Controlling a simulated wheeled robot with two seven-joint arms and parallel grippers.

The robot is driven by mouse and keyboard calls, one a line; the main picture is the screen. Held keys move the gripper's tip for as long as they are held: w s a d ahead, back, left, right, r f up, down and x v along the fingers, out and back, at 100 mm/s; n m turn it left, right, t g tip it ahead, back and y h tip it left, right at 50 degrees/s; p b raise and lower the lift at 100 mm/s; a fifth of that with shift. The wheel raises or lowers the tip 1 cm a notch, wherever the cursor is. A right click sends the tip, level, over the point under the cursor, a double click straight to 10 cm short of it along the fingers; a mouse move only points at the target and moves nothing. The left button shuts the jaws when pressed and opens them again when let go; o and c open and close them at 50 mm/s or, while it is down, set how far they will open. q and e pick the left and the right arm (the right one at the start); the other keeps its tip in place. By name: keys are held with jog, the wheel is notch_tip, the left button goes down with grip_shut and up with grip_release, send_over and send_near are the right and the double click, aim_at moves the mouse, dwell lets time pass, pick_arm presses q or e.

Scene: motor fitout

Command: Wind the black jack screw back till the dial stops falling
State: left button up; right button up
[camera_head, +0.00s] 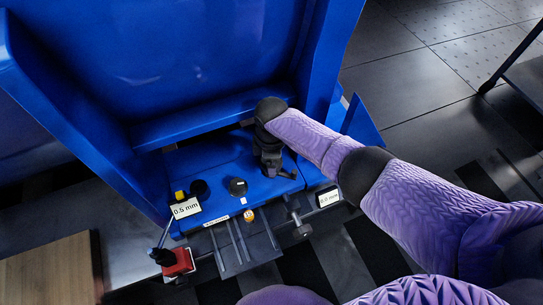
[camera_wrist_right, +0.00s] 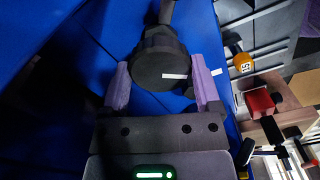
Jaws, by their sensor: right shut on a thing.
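The black jack screw (camera_wrist_right: 158,62) shows in the right wrist view as a round black head with a white stripe. It sits between the two purple fingers of my right gripper (camera_wrist_right: 160,85), which is shut on it. Two white readouts show there: one reads 0.5 mm (camera_head: 186,208) at the left, the other seems to read 0.0 mm (camera_head: 328,198) at the right. My left gripper is not in view.
A black round knob (camera_head: 238,187) stands on the blue plate (camera_head: 215,165), behind an orange ball-like part (camera_head: 249,215). A red block (camera_head: 178,262) with a black-topped lever is at front left. Tall blue walls enclose the back and sides. Open floor lies right.

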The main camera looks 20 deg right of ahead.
jog(key=shift+n, duration=1.1)
jog(key=shift+r, duration=0.1)
jog(key=shift+w, duration=0.1)
jog(key=o, duration=1)
jog(key=shift+o, duration=0.3)
